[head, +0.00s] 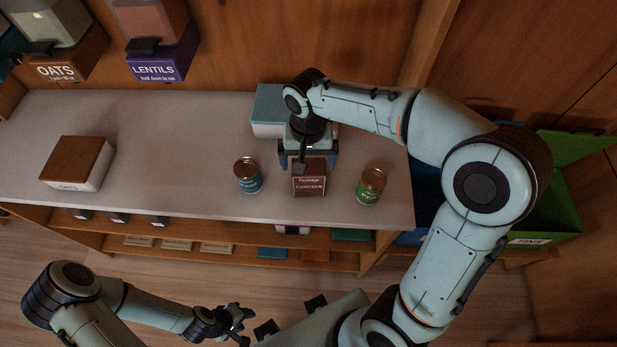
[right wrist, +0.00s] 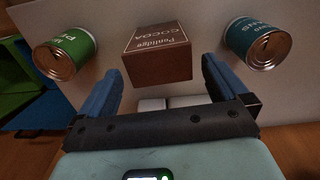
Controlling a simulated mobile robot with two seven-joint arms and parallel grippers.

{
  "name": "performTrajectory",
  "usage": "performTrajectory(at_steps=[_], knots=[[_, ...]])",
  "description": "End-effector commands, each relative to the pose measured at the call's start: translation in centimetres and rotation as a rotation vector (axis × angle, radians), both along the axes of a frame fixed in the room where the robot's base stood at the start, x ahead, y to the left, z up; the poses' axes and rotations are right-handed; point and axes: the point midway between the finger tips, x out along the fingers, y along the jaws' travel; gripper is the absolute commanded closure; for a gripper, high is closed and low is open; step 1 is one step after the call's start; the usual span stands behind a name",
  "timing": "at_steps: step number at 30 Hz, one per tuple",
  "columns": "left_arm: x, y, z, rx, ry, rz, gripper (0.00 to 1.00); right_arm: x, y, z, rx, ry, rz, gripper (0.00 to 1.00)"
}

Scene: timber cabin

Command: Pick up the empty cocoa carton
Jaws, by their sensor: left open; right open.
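The cocoa carton (head: 310,184) is a small brown box standing upright on the grey counter, its label facing the front. In the right wrist view the carton (right wrist: 157,55) appears upside down, just ahead of my right gripper's fingertips and lined up with the gap between them. My right gripper (head: 306,152) reaches down behind the carton and is open; its blue fingers (right wrist: 159,70) show apart with nothing held. I cannot tell whether the tips overlap the carton's sides. My left gripper (head: 240,322) is open and empty, low in front of the counter.
A blue-labelled can (head: 248,175) stands left of the carton, and a green-labelled can (head: 370,185) right of it. A teal-topped box (head: 268,110) is behind. An oats box (head: 78,163) sits at far left. Green (head: 553,210) and blue bins are right of the counter.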

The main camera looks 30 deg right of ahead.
Motion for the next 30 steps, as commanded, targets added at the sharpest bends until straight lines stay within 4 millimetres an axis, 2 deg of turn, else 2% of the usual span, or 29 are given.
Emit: performTrajectory(at_steps=[8,15,18,24,25,28,29,30], knots=[[-0.1,0.0,-0.1,0.000,0.000,0.000,0.57,-0.1,-0.1,-2.3,-0.001,0.002,0.000,0.00],[-0.2,0.0,-0.3,0.000,0.001,0.000,0.57,-0.2,-0.2,-5.8,-0.001,0.003,0.000,0.00],[-0.2,0.0,-0.4,0.001,0.001,0.000,0.57,-0.2,-0.2,-6.4,0.000,0.001,0.000,0.00],[-0.2,0.0,-0.3,0.001,0.001,0.000,0.57,-0.2,-0.2,-6.5,0.000,-0.001,0.000,0.00],[-0.2,0.0,-0.3,0.001,0.001,0.000,0.57,-0.2,-0.2,-6.5,0.000,-0.001,0.000,0.03],[-0.2,0.0,-0.3,0.001,0.001,0.000,0.57,-0.2,-0.2,-6.4,0.000,-0.001,0.000,0.36],[-0.2,0.0,-0.3,0.001,0.001,0.000,0.57,-0.2,-0.2,-6.4,0.000,-0.001,0.000,0.41],[-0.2,0.0,-0.3,0.001,0.001,0.000,0.57,-0.2,-0.2,-6.4,0.000,-0.001,0.000,0.41]])
